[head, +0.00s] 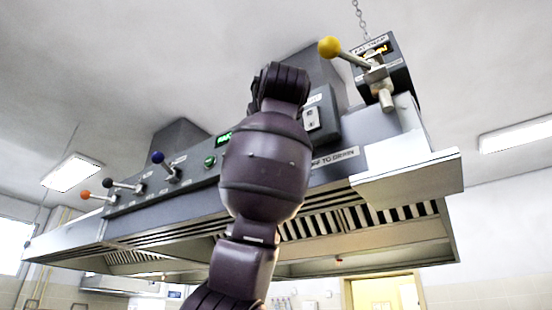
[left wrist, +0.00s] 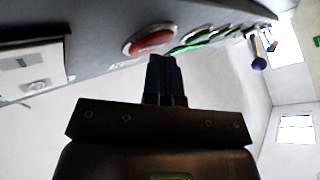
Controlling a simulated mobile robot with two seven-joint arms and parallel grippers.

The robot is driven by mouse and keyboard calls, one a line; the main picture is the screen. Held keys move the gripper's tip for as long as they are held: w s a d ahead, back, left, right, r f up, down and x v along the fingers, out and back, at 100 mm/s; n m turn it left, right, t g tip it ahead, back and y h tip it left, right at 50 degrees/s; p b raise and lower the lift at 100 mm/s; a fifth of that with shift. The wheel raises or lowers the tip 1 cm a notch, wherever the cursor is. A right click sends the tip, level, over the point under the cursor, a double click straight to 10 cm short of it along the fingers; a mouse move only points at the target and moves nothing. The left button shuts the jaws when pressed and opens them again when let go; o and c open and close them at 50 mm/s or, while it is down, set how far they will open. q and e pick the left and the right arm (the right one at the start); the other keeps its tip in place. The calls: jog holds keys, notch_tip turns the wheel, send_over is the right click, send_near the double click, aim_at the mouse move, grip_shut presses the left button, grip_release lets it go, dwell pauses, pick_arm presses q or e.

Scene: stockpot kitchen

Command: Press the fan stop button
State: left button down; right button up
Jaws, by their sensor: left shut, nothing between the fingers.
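The red round button (left wrist: 150,42), which looks like the stop button, sits in a pale ring on the hood's grey control panel in the left wrist view. In the head view my own arm hides it. My left gripper (left wrist: 164,60) is shut and empty, its dark fingertips just below and slightly right of the red button. I cannot tell whether they touch the panel. Green buttons (left wrist: 195,38) lie to the right of the red one. A green button (head: 210,161) also shows in the head view, left of my arm. My right gripper is not in view.
The range hood (head: 390,250) spans the head view. Levers with orange, black and blue knobs (head: 158,157) stick out at left. A yellow-knobbed lever (head: 329,47) stands at upper right. A pale switch plate (left wrist: 30,75) is left of the red button.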

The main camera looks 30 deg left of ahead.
pick_arm(q)
jog(key=shift+w, duration=0.1)
dwell(0.4)
jog(key=shift+s, duration=0.2)
jog(key=shift+s+b, duration=0.45)
jog(key=shift+s, duration=0.15)
jog(key=s+b, duration=0.2)
jog(key=s, duration=0.3)
jog(key=shift+a, duration=0.2)
